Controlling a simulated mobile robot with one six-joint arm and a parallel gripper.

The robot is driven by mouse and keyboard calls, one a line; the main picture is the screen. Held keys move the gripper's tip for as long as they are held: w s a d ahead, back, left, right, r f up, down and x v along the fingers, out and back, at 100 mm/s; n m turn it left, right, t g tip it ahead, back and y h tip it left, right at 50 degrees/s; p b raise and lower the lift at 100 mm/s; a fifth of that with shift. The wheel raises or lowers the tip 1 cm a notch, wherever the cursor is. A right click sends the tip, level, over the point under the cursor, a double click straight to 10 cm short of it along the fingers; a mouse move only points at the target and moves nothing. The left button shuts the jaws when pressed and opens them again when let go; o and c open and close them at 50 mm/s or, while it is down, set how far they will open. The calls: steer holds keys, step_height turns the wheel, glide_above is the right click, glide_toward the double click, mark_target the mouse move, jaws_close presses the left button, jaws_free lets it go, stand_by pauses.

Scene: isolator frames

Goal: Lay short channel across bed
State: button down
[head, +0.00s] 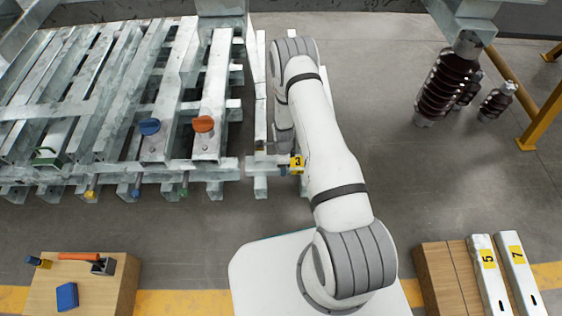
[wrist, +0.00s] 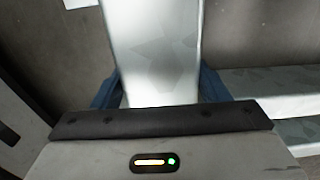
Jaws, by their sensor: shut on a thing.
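My gripper (wrist: 160,88) is shut on a pale galvanized short channel (wrist: 150,45), with a blue finger at each side of it in the wrist view. The channel runs up out of the top of that view. In the head view a yellow label marked 3 (head: 297,164) shows beside my arm, at the right edge of the slatted galvanized bed (head: 212,88). My arm hides most of the gripper and the held piece there. I cannot tell whether the channel touches the bed.
Two channels labelled 5 (head: 486,272) and 7 (head: 519,272) lie by a wooden block (head: 438,275). A left block (head: 120,285) carries tools. Dark insulators (head: 447,85) stand at right; floor between is clear.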

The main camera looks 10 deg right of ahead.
steer(key=shift+f+b, duration=0.35)
steer(key=shift+b, duration=0.1)
steer(key=shift+c, duration=1.1)
jaws_free()
steer(key=shift+f, duration=0.1)
